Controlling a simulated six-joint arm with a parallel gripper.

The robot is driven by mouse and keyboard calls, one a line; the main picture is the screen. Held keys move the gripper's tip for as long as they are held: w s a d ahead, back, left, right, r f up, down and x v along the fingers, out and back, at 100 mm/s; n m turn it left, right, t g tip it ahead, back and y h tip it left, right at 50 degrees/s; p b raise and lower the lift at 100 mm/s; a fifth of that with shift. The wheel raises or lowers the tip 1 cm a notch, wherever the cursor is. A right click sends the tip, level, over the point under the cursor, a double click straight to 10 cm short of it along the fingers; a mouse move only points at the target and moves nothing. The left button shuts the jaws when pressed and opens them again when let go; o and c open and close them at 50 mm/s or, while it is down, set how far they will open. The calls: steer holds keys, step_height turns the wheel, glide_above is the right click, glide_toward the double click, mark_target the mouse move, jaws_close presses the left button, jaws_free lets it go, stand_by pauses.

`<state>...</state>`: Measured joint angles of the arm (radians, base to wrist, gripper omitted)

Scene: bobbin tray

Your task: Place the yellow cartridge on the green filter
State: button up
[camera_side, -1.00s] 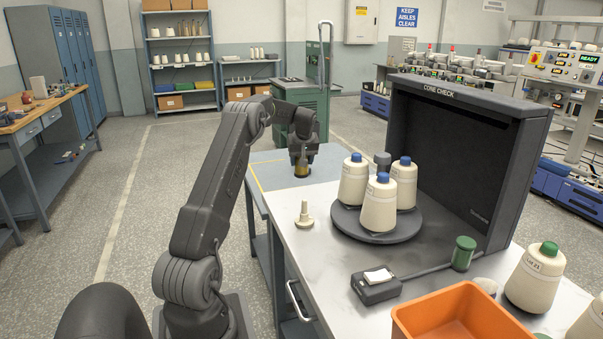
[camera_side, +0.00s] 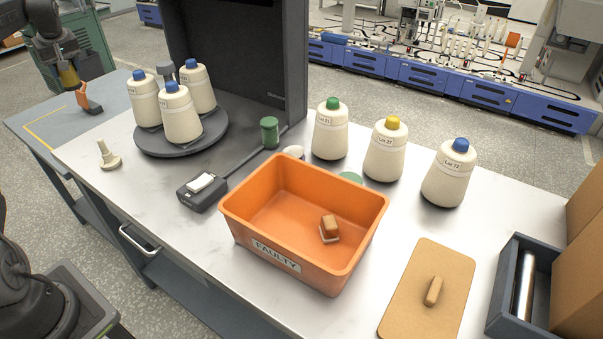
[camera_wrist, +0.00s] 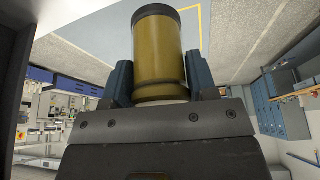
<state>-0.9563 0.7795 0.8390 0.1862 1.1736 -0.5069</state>
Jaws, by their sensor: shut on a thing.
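My gripper (camera_side: 62,62) is at the upper left of the side view, over the far end of the blue table. It is shut on the yellow cartridge (camera_side: 69,77). In the wrist view the cartridge (camera_wrist: 158,50), a yellow cylinder with a dark end, sits between the two fingers of my gripper (camera_wrist: 159,80). A green cylinder (camera_side: 270,132) stands upright on the bench, right of the turntable. A flat green disc (camera_side: 351,177) lies behind the orange bin, partly hidden. I cannot tell which of these is the green filter.
Several cones stand on the turntable (camera_side: 185,145) and in a row behind the orange bin (camera_side: 290,268). A small grey box (camera_side: 203,193) and a pale peg (camera_side: 108,157) are on the bench. An orange and dark object (camera_side: 88,98) is near my gripper.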

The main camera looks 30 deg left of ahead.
step_height(320, 180, up, 8)
steer(key=shift+r, duration=0.1)
steer(key=w+d+m+t, duration=0.1)
steer(key=w+d+m, duration=0.3)
steer(key=w+d, duration=0.85)
steer(key=m+t+h, duration=0.3)
steer(key=m+h, duration=0.1)
steer(key=m, duration=0.8)
glide_above(349, 180)
steer(key=shift+f, duration=10.9)
steer(key=shift+f, duration=0.1)
